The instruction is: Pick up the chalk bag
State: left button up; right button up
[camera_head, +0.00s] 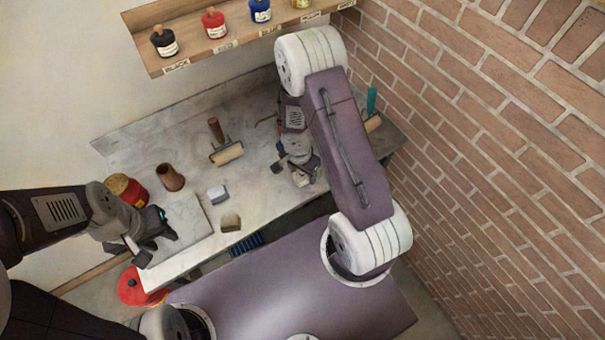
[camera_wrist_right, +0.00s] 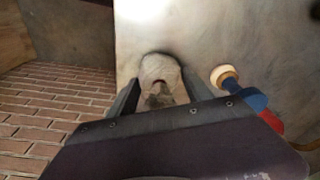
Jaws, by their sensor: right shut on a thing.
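The chalk bag (camera_wrist_right: 158,72) is a pale grey, rounded, soft-looking thing between the two fingers of my right gripper (camera_wrist_right: 160,92) in the right wrist view. The fingers are shut on its sides. In the head view my right gripper (camera_head: 297,170) is low over the right part of the marble-like bench top, and I cannot make out the bag there. Whether the bag touches the bench is not clear. My left gripper (camera_head: 155,243) is open and empty over the grey slab at the bench's left end.
On the bench (camera_head: 265,190) stand a roller (camera_head: 227,153), a brown cup (camera_head: 170,178), a yellow-and-red tin (camera_head: 125,188) and small blocks (camera_head: 231,222). A blue-and-red handled tool (camera_wrist_right: 252,100) lies beside the bag. A shelf of ink jars (camera_head: 215,40) is above; a brick wall (camera_head: 500,130) closes the right.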

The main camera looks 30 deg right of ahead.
jog(key=shift+r+p, duration=0.3)
jog(key=shift+r, duration=0.2)
notch_tip(320, 180, up, 3)
jog(key=shift+r+p, duration=0.1)
jog(key=shift+p, duration=1)
jog(key=s+d+r+p, duration=0.2)
jog(key=d+r+p, duration=0.2)
jog(key=d, duration=0.7)
notch_tip(320, 180, up, 3)
jog(key=shift+s+d+f+p, duration=0.15)
jog(key=shift+s+d+p, duration=0.05)
jog(key=shift+s+p, duration=0.15)
jog(key=shift+w, duration=0.1)
